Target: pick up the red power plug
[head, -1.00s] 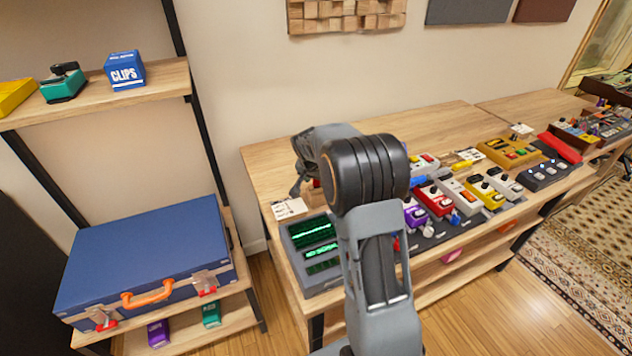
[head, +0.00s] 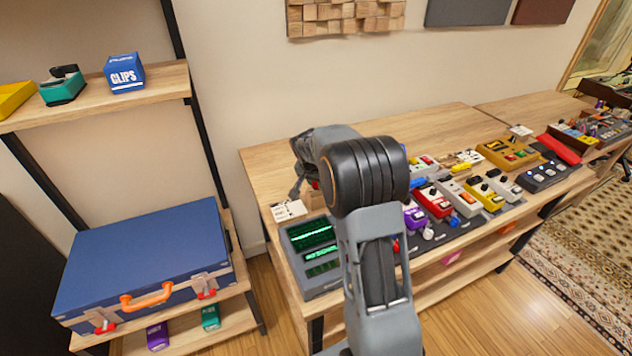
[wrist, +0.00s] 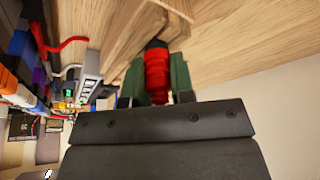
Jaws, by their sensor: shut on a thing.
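The red power plug (wrist: 157,72) shows in the wrist view, with a dark end at its top. My gripper (wrist: 157,78) is shut on it, with a green-lined finger on either side. In the head view my gripper (head: 299,190) is at the left end of the wooden bench, near a small white card. The plug is mostly hidden there by my arm and gripper. I cannot tell whether the plug touches the bench top.
A grey unit with green displays (head: 311,250) sits at the bench's front left. Several colourful pedals (head: 433,201) stand along the bench to the right. A blue case (head: 145,255) lies on the left shelf. The bench's back part (head: 440,128) is clear.

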